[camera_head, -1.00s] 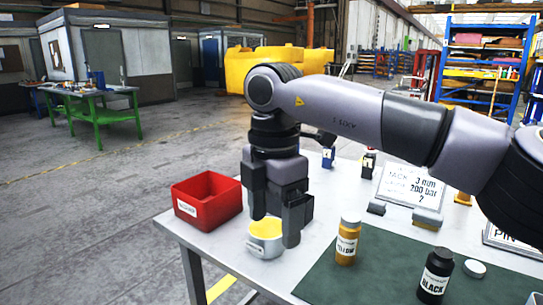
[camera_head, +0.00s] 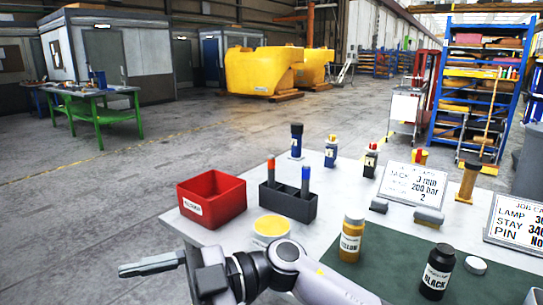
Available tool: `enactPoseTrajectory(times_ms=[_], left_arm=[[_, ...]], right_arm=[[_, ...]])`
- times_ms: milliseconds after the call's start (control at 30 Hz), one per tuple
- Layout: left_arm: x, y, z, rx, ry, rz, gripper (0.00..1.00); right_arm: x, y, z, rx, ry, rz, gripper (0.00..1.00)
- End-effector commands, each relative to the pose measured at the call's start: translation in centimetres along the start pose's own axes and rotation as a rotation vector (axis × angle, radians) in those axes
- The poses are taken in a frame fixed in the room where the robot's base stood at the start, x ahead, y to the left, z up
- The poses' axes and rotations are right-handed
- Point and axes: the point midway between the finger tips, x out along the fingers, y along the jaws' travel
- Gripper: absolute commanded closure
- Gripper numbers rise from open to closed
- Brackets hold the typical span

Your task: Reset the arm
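My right arm comes in from the bottom edge, right of centre. Its gripper (camera_head: 150,265) reaches left, low in the picture, beyond the table's front left edge. One long grey finger shows side-on; the other is not clear, so I cannot tell its opening. Nothing shows held in the visible part. The arm's wrist lies just in front of the small tin of yellow paint (camera_head: 271,226) and hides its lower part. My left gripper is not in view.
On the table (camera_head: 205,235) stand a red box (camera_head: 211,200), a grey pen holder (camera_head: 288,203), a yellow bottle (camera_head: 351,238), a black bottle (camera_head: 436,272) and small bottles behind. Sign cards (camera_head: 413,184) stand at right.

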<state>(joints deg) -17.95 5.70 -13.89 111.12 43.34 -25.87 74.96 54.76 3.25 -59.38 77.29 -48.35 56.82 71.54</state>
Motion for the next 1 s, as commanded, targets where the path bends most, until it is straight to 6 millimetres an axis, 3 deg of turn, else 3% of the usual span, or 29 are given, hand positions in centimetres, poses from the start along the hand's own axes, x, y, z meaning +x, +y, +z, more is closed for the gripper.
enactPoseTrajectory(times_ms=[167, 333, 567, 767, 867, 1000], left_arm=[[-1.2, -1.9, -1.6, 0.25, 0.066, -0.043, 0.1], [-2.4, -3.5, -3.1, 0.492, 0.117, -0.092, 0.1], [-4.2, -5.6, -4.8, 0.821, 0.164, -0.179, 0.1], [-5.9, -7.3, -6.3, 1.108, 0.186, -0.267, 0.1], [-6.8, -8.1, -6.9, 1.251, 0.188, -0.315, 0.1], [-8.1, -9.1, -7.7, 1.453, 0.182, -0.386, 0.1]], right_arm=[[-2.3, 1.2, 0.3, 0.022, 0.128, 0.352, 0.2], [-6.5, 1.7, 2.1, 0.068, 0.145, 0.689, 0.2], [-14.2, -1.1, 6.9, 0.189, 0.023, 1.106, 0.2], [-20.8, -7.5, 11.8, 0.346, -0.195, 1.391, 0.2], [-23.6, -12.1, 13.9, 0.441, -0.332, 1.495, 0.2], [-27.0, -19.7, 16.1, 0.592, -0.548, 1.592, 0.2]])
